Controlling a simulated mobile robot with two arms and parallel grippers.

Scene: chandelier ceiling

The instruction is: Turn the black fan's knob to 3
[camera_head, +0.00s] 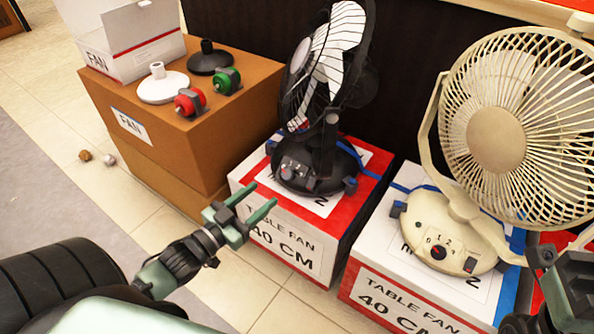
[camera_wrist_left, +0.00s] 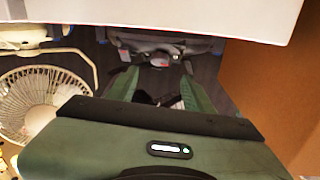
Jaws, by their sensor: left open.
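The black fan (camera_head: 325,75) stands upright on a red and white box labelled "TABLE FAN 40 CM" (camera_head: 290,248). Its base (camera_head: 320,182) carries a small round knob (camera_head: 287,172) on a grey front panel. The knob's setting is too small to read. My left gripper (camera_head: 264,194) is open and empty, in front of the base and apart from the knob. In the left wrist view the knob (camera_wrist_left: 159,61) shows beyond and between the two green fingers (camera_wrist_left: 156,78). My right gripper (camera_head: 567,285) is partly in view at the right edge; its fingers are unclear.
A cream fan (camera_head: 495,140) with a dial (camera_head: 438,252) stands on another box (camera_head: 375,290) to the right. A brown box (camera_head: 230,135) at left holds fan parts and an open white carton (camera_head: 120,50). Tiled floor (camera_head: 240,290) lies in front.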

